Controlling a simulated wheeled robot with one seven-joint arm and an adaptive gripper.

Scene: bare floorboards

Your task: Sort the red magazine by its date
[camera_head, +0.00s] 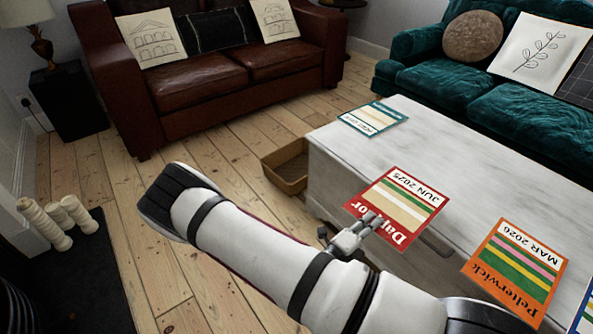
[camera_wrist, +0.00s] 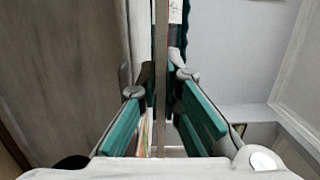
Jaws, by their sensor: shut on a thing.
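The red magazine (camera_head: 412,197) shows "JUN 2025" and a partly covered title. It lies at the front edge of the pale wooden table (camera_head: 470,185), its title end reaching past that edge. My gripper (camera_head: 371,224) is shut on its near edge; the fingers cover part of the title. In the wrist view the magazine shows edge-on as a thin strip (camera_wrist: 161,60) between the green finger pads (camera_wrist: 160,118). A brown open basket (camera_head: 287,178) stands on the floor by the table's left end. Its contents are unclear.
A teal magazine (camera_head: 372,119) lies at the table's far left. An orange magazine (camera_head: 515,267), "MAR 2026", lies at the near right, with a blue-edged one (camera_head: 587,312) cut off beside it. A red-brown sofa (camera_head: 205,75) and teal sofa (camera_head: 500,85) stand behind.

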